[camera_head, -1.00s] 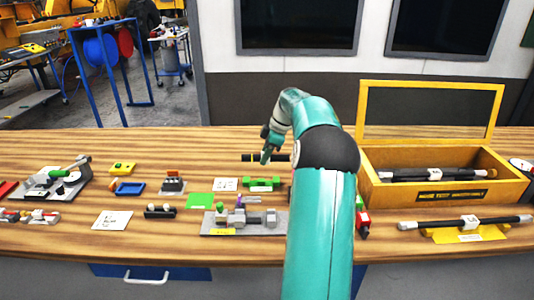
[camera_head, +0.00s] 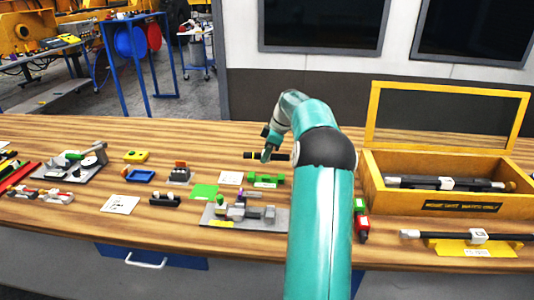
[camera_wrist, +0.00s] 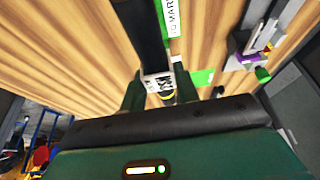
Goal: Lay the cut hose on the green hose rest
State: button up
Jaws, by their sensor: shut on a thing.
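The cut hose (camera_head: 280,157) is a short black rod, lying crosswise in my gripper (camera_head: 267,154). My gripper is shut on it; in the wrist view the hose (camera_wrist: 147,35) passes between the two dark green fingers (camera_wrist: 160,92) and shows a white printed band. The green hose rest (camera_head: 266,180) is a small green block on the wooden bench, just in front of the hose in the head view. The hose appears above the bench, apart from the rest; its exact height is unclear. In the wrist view a green strip with a white label (camera_wrist: 172,20) lies beside the hose.
A grey fixture (camera_head: 245,215) stands in front of the rest. A green square (camera_head: 204,192) and white card (camera_head: 230,178) lie to its left. A yellow open box (camera_head: 445,206) and a yellow stand with a black rod (camera_head: 475,248) are at right. Bench behind the hose is clear.

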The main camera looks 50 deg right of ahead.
jog(key=shift+w+f, duration=0.15)
jog(key=shift+f, duration=2.75)
jog(key=shift+f, duration=0.75)
jog(key=o, duration=1)
jog(key=shift+r, duration=3.55)
